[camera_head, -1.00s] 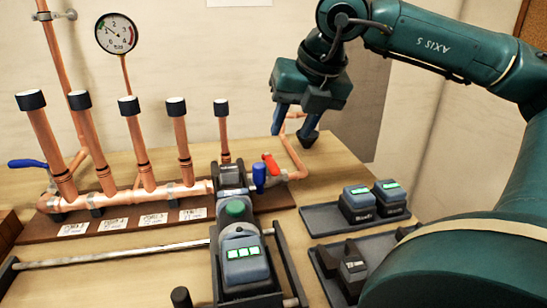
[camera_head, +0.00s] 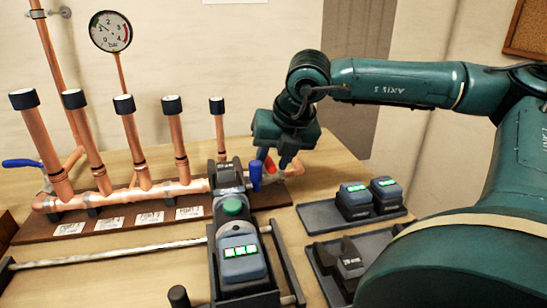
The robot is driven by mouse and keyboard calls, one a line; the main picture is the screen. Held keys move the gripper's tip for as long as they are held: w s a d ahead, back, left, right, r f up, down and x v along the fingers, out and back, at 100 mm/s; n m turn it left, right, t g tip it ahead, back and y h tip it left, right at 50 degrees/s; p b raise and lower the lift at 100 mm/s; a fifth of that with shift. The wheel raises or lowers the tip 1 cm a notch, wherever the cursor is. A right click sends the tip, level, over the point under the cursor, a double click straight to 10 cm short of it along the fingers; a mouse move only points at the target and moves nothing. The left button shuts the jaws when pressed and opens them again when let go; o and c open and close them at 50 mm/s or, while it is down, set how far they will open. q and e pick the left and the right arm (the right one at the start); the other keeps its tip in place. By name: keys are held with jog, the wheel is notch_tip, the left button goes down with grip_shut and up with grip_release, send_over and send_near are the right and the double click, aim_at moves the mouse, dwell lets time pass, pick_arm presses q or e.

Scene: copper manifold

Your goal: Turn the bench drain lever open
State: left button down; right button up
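The copper manifold (camera_head: 125,196) lies along a dark board on the bench. A blue lever (camera_head: 256,177) stands upright just left of the red one. My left gripper is not in view.
Several capped copper risers (camera_head: 139,146) and a gauge (camera_head: 110,31) stand to the left, with another blue lever (camera_head: 22,163). A dark tool with a lit display (camera_head: 240,262) lies in front. Trays with dark blocks (camera_head: 354,203) are at the right.

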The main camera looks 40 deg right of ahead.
grip_shut()
jog(key=shift+d, duration=0.1)
dwell(0.4)
